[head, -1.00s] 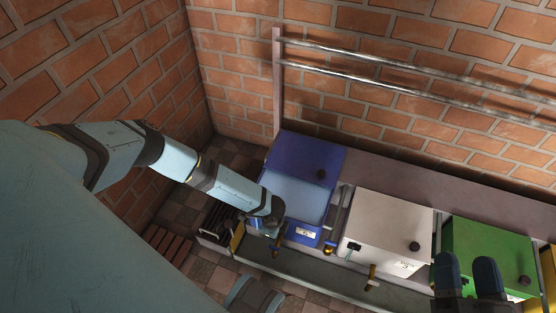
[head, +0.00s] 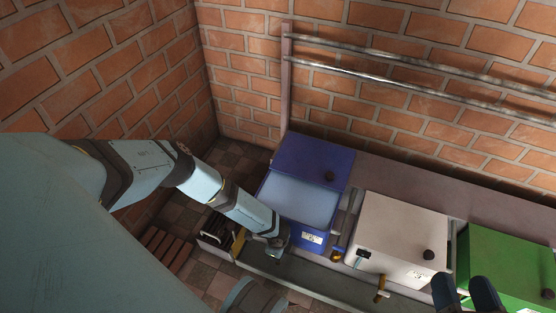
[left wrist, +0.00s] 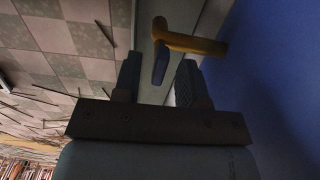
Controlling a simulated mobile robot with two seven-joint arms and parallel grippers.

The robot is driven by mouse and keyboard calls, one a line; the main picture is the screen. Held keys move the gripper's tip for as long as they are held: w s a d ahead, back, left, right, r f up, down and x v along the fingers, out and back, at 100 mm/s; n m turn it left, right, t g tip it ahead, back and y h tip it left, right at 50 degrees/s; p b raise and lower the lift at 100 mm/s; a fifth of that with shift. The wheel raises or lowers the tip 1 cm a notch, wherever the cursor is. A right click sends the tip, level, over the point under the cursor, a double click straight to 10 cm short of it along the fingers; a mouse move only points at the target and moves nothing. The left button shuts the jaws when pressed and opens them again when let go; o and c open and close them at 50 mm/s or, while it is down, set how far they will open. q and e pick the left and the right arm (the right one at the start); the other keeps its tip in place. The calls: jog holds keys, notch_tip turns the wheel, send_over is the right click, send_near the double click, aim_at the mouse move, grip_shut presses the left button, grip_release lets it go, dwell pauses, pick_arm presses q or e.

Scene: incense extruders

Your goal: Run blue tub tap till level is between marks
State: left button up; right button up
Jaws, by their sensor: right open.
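The blue tub (head: 312,160) stands at the left end of the bench. Its dark blue cover is at the back, with a lighter blue open area in front and a white label on its front. I cannot make out the level or marks. My left gripper (head: 274,248) is low at the tub's front left corner and hides most of the tap in the head view. In the left wrist view, the brass tap (left wrist: 190,40) has a blue handle (left wrist: 161,62) between the open fingertips, apart from both. My right gripper (head: 464,290) is open and empty, before the green tub.
A white box (head: 398,235) with its own brass tap and a green tub (head: 505,260) stand to the right on the bench. Metal rails (head: 400,70) run along the brick wall. A slatted wooden piece (head: 168,252) lies at lower left.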

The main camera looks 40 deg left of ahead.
pick_arm(q)
grip_shut()
jog(key=shift+s+r+n+p, duration=0.15)
jog(key=shift+n+p, duration=0.45)
jog(key=shift+n, duration=0.3)
jog(key=shift+d+n+p, duration=0.1)
jog(key=shift+n+p, duration=0.2)
jog(key=shift+n, duration=0.2)
jog(key=shift+w+n+p, duration=0.2)
jog(key=shift+n+p, duration=0.15)
jog(key=shift+n, duration=0.65)
pick_arm(e)
jog(key=shift+s+r+m+t, duration=0.1)
jog(key=shift+r+m+t, duration=0.35)
jog(key=shift+r, duration=1.05)
pick_arm(q)
grip_release()
